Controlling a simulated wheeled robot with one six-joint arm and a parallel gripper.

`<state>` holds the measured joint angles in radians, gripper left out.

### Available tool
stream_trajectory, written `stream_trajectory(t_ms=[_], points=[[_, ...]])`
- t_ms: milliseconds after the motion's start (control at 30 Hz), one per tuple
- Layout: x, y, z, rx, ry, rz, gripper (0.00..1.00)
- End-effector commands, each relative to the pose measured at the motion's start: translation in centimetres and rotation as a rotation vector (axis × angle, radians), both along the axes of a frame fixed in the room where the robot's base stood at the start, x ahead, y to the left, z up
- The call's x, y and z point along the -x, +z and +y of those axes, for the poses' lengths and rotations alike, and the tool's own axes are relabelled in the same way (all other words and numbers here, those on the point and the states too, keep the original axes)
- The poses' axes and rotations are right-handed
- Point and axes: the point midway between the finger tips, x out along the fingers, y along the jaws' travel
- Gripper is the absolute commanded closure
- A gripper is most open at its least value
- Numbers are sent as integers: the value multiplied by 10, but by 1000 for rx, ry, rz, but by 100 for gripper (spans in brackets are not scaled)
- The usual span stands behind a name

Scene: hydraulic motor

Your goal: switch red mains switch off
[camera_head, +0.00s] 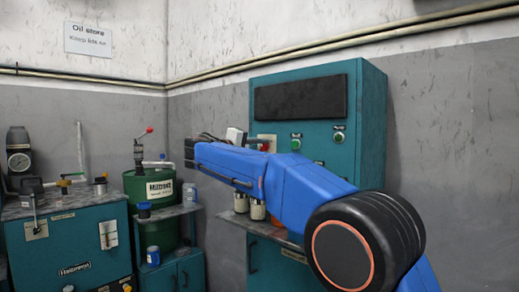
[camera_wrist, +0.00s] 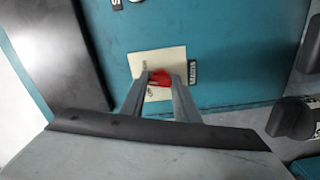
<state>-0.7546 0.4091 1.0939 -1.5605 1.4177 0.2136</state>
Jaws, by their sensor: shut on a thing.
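The red mains switch (camera_wrist: 158,82) sits on a cream plate (camera_wrist: 170,60) on the teal cabinet front, beside a black label that seems to read MAINS. In the wrist view my gripper (camera_wrist: 160,88) has one finger on each side of the red handle and is shut on it. The fingers hide part of the handle and plate, so the switch's exact setting is hard to read. In the head view the cream plate (camera_head: 270,138) shows behind my blue arm, and my gripper is largely hidden there.
The teal cabinet (camera_head: 373,120) carries a dark panel (camera_head: 300,97), a green button (camera_head: 295,143) and a black knob (camera_head: 339,137). A shelf below holds several jars (camera_head: 257,209). A green drum (camera_head: 150,187) and a teal hydraulic unit (camera_head: 70,250) stand to the left.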

Motion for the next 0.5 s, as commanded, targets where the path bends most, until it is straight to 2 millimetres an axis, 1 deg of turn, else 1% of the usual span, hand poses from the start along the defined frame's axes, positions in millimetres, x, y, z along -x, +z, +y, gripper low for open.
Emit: stream_trajectory(t_ms=[500], points=[[0, -1, 1, 386, 1, 302, 94]])
